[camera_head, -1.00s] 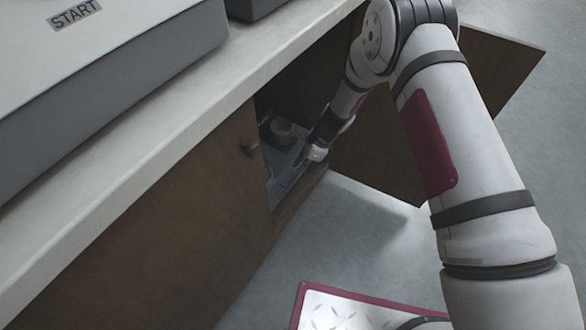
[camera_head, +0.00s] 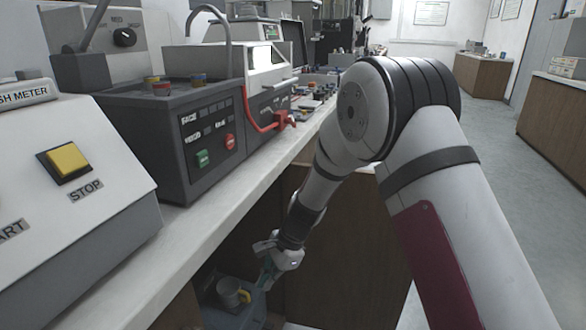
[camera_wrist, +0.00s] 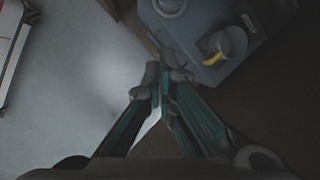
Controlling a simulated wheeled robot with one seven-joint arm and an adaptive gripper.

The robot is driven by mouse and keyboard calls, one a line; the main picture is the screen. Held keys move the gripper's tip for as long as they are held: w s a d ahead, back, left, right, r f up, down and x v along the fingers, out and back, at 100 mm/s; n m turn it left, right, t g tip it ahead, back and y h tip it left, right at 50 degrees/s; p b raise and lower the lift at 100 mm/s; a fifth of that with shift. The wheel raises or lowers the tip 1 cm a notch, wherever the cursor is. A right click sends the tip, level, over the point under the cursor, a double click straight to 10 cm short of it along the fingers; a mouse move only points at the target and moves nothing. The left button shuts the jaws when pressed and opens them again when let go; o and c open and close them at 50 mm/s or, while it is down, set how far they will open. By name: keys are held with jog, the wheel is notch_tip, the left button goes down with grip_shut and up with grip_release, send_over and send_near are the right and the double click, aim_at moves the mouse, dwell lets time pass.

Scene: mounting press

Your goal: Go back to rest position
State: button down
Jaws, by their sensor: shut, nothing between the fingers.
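My gripper (camera_head: 266,277) is shut and empty at the open front of the cabinet under the counter, pointing downward. In the wrist view its green fingers (camera_wrist: 158,82) meet near the middle. A pale cup with a yellow handle (camera_head: 232,292) stands on a grey-blue tray (camera_head: 212,320) inside the cabinet, left of my gripper. In the wrist view the cup (camera_wrist: 228,42) is to the upper right of the fingertips, apart from them. A second round item (camera_wrist: 170,5) is partly cut off at the top edge.
The open cabinet door (camera_head: 345,240) stands behind and right of my gripper. The counter edge (camera_head: 215,225) runs above the cabinet. Machines with buttons (camera_head: 175,135) stand on the counter. The floor (camera_head: 480,110) at the right is clear.

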jog(key=s+d+r+n, duration=0.2)
jog(key=s+d+r, duration=0.2)
jog(key=r, duration=0.3)
jog(key=s+d+r+n+h, duration=0.1)
jog(key=s+d+r+n, duration=0.1)
jog(key=s+d+r, duration=0.45)
jog(key=s+d+r+n, duration=0.1)
jog(key=s+r+n, duration=0.15)
jog(key=r, duration=0.55)
jog(key=s+d+r+n+h, duration=0.1)
jog(key=s+d+r+n, duration=0.1)
jog(key=s+d, duration=0.45)
jog(key=s+d+r+n+t+h, duration=0.1)
jog(key=s+d+n, duration=0.15)
jog(key=s, duration=0.75)
jog(key=s+d+r+n+h, duration=0.1)
jog(key=s+d+r+h, duration=0.1)
jog(key=s+d, duration=0.5)
notch_tip(320, 180, up, 30)
jog(key=s+a+t+p, duration=0.1)
jog(key=t+p, duration=0.3)
jog(key=p, duration=2.4)
jog(key=shift+s+a+r+p, duration=0.25)
jog(key=shift+s+a+p, duration=0.1)
jog(key=shift+s+p, duration=0.05)
